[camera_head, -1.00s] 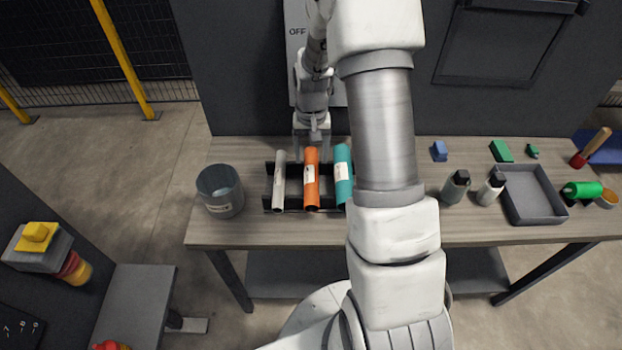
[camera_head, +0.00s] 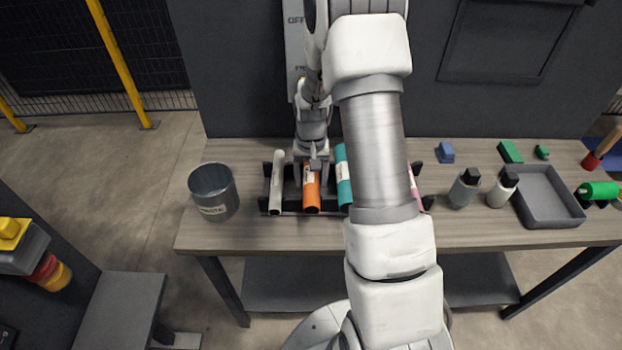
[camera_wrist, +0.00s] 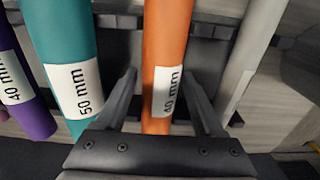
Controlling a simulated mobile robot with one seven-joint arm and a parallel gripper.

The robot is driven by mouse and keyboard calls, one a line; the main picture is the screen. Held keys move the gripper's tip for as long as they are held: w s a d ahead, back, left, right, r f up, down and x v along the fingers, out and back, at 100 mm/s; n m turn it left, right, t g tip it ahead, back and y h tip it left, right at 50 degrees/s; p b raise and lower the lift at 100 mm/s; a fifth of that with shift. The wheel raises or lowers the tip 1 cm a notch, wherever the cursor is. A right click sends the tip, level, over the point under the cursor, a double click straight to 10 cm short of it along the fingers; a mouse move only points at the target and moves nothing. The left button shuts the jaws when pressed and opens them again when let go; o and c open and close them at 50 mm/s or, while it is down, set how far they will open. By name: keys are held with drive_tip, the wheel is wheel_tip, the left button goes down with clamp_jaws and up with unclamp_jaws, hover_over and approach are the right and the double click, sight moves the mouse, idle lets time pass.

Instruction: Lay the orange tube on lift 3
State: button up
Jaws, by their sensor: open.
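The orange tube (camera_head: 311,194) lies in the black rack on the table, between a grey tube (camera_head: 276,185) and a teal tube (camera_head: 344,180). In the wrist view the orange tube (camera_wrist: 166,62) carries a white label reading 40 mm. My gripper (camera_wrist: 162,88) is open, with one finger on each side of the orange tube. It is not clear whether the fingers touch it. In the head view my gripper (camera_head: 312,170) is over the tube's far part and hides it. I cannot make out lift 3 in these views.
The black rack (camera_head: 265,200) also holds a purple tube (camera_wrist: 30,105) and a pink tube (camera_head: 413,188), partly hidden by my arm. A grey bin (camera_head: 214,192) stands left of the rack. Two bottles (camera_head: 464,188) and a grey tray (camera_head: 547,198) stand to the right.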

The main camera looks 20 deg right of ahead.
sight(311, 174)
clamp_jaws()
drive_tip(key=shift+r, duration=0.15)
drive_tip(key=shift+r+p, duration=1.95)
drive_tip(key=shift+r, duration=0.95)
